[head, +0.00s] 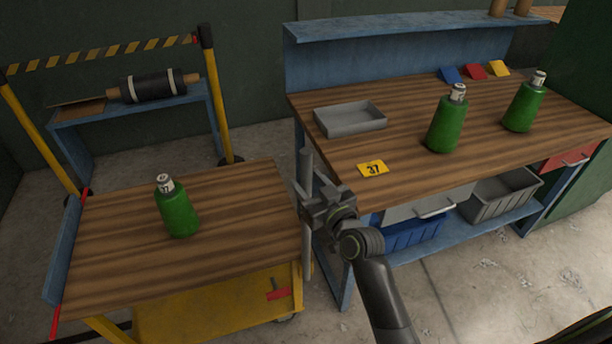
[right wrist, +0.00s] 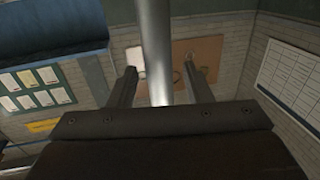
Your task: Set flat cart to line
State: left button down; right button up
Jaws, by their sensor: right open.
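The flat cart (head: 110,250) has a wooden top, a yellow lower part and a blue upright plate (head: 64,250) at its left edge. A green bottle-like container (head: 178,212) stands upright on it. A red strip (head: 55,322) shows along the left edge; I cannot tell whether it is on the cart or the floor. My right gripper (head: 318,205) is at the cart's right edge, beside a grey upright bar (head: 307,255). In the right wrist view the metal bar (right wrist: 156,50) passes between the open fingers. My left gripper is not in view.
A wooden workbench (head: 310,110) stands close on the right, with a grey tray (head: 350,121), a yellow "37" tag (head: 373,169) and two green containers (head: 446,125). Yellow posts (head: 216,105) with a striped barrier (head: 100,53) stand behind the cart. A red lever (head: 278,290) is low on the cart.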

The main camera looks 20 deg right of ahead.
jog(key=shift+x, duration=0.8)
grip_shut()
